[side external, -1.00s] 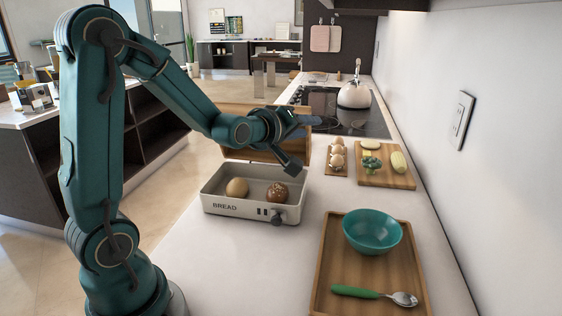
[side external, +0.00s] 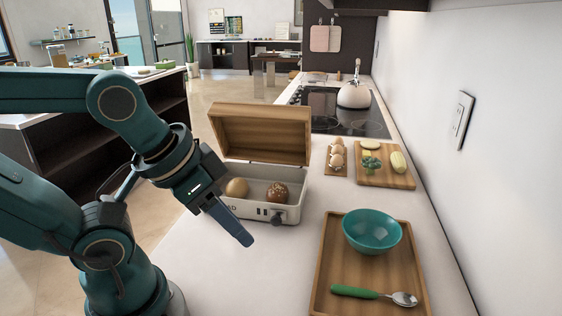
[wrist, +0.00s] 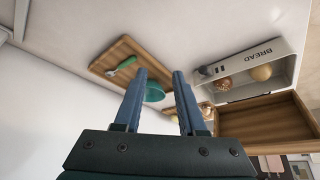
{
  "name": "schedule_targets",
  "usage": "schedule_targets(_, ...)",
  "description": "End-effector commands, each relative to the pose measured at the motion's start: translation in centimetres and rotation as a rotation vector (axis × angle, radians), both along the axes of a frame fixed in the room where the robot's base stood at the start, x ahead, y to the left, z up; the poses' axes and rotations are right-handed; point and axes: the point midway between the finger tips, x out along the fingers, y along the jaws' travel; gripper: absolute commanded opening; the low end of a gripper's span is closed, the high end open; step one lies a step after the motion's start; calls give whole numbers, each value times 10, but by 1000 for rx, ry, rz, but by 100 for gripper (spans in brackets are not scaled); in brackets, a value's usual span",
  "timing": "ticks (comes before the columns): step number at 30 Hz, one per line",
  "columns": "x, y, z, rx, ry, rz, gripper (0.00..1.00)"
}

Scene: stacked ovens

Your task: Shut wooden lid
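The wooden lid (side external: 262,132) stands open, raised at the back of the white bread box (side external: 296,203). In the wrist view, the lid (wrist: 262,117) and the box (wrist: 262,53) lie at the right. Inside the box are a plain roll (side external: 237,188) and a seeded roll (side external: 277,192). My gripper (side external: 246,238) is in front of the box at its left, pointing down to the right and hiding part of the BREAD label. In the wrist view, my gripper (wrist: 160,72) has its two fingers apart with nothing between them. It is clear of the lid.
A wooden tray (side external: 335,255) with a teal bowl (side external: 372,232) and green-handled spoon (side external: 373,294) lies at the right. A board (side external: 400,181) with vegetables and an egg holder (side external: 337,172) stand right of the box. The wall (side external: 500,190) bounds the counter's right side.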

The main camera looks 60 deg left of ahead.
Motion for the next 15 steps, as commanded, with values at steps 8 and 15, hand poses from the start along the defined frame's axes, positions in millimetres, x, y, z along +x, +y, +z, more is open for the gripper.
schedule_targets(8,1,0,0,-2,-1,4,40)
schedule_targets(15,-7,7,-5,-15,38,99,40)
